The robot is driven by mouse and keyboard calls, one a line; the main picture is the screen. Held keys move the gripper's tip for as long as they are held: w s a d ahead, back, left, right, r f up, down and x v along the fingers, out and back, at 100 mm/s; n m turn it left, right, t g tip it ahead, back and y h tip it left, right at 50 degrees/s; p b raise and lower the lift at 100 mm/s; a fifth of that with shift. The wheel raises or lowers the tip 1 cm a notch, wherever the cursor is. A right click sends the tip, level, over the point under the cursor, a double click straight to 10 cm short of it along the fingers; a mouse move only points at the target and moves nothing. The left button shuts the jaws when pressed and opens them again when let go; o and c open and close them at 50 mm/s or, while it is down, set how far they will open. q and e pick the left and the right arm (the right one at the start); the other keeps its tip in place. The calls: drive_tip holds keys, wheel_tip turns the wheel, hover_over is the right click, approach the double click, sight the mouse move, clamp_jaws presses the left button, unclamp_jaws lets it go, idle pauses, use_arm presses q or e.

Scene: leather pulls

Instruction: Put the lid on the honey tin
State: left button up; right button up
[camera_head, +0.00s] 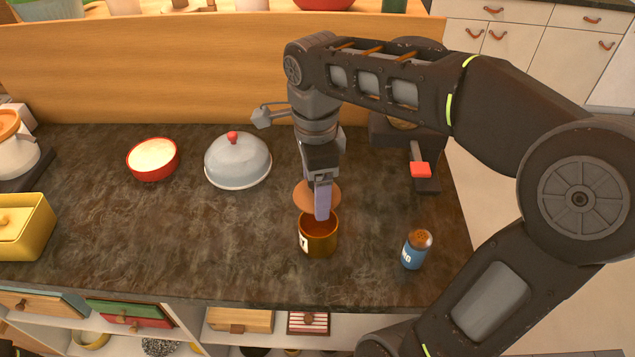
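The honey tin (318,242) is an open, round, amber-brown tin with a pale label on its left side. It stands upright on the dark counter, and I can see into its top. A round copper-brown lid (302,196) is held just above and slightly behind the tin's mouth. My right gripper (322,205) points down at the lid and appears shut on it. The gripper's fingers cover the middle of the lid. The lid appears apart from the rim, but the exact gap is hard to judge. My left gripper is not in view.
A grey domed cover (238,162) and a red bowl (153,160) stand to the left. A blue shaker (416,250) stands right of the tin. A yellow box (22,228) is at the far left. The counter (190,245) left of the tin is clear.

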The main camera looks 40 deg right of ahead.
drive_tip(key=shift+s+d+f, duration=0.1)
drive_tip(key=shift+d, duration=0.05)
wheel_tip(320, 180, down, 6)
drive_tip(key=b, duration=0.5)
drive_tip(key=shift+f, duration=0.25)
drive_tip(key=shift+f+b, duration=0.25)
drive_tip(key=shift+b, duration=0.1)
idle(0.6)
drive_tip(key=shift+f, duration=0.25)
idle(0.6)
drive_tip(key=o, duration=1.4)
